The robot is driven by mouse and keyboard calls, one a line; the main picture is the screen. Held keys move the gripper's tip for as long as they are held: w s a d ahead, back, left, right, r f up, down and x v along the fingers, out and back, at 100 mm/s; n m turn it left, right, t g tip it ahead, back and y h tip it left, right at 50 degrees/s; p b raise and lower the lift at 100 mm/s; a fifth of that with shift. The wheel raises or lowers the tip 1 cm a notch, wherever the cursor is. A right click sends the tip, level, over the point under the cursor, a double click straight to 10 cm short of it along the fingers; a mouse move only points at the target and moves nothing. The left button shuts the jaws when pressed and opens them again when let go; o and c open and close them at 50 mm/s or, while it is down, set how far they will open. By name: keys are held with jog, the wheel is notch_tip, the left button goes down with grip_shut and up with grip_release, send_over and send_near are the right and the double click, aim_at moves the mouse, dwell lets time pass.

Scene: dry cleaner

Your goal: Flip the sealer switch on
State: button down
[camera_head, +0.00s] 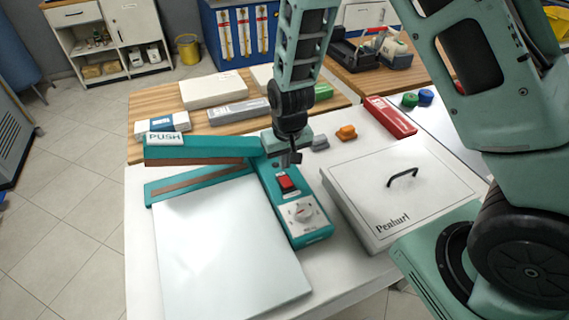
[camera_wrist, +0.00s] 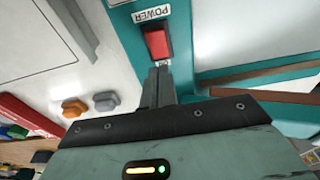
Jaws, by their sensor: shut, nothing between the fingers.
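The teal sealer (camera_head: 310,234) stands on the white table, with its arm (camera_head: 195,151) marked PUSH raised on the left. Its red rocker switch (camera_head: 286,183) sits on the top face above a white dial (camera_head: 303,212). The switch also shows in the wrist view (camera_wrist: 157,41) beside a POWER label (camera_wrist: 152,14). My gripper (camera_head: 291,160) is shut and empty, pointing down just behind the switch. In the wrist view its fingertips (camera_wrist: 157,72) are close to the switch's near end; I cannot tell whether they touch it. Which way the rocker is tilted is unclear.
A white lidded box (camera_head: 400,190) with a black handle stands right of the sealer. A white plate (camera_head: 230,245) lies in front of the sealer's arm. Orange (camera_head: 346,132) and grey (camera_head: 320,143) small pieces and a red box (camera_head: 391,117) lie behind.

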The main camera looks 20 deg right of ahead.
notch_tip(320, 180, up, 10)
jog(key=w+b, duration=0.1)
jog(key=w, duration=0.1)
jog(key=shift+r+b, duration=0.2)
jog(key=shift+b, duration=0.15)
jog(key=shift+s, duration=0.1)
jog(key=s+a+r+n, duration=0.2)
jog(key=s, duration=0.6)
jog(key=s+a+r+n+g, duration=0.1)
jog(key=s+a+r+n, duration=0.2)
jog(key=s, duration=0.6)
jog(key=s+a+r+n, duration=0.2)
jog(key=s, duration=0.7)
jog(key=shift+s+a+r+n+g+y, duration=0.15)
jog(key=shift+s+r+n+g+y, duration=0.1)
jog(key=shift+r+n+g+y, duration=0.05)
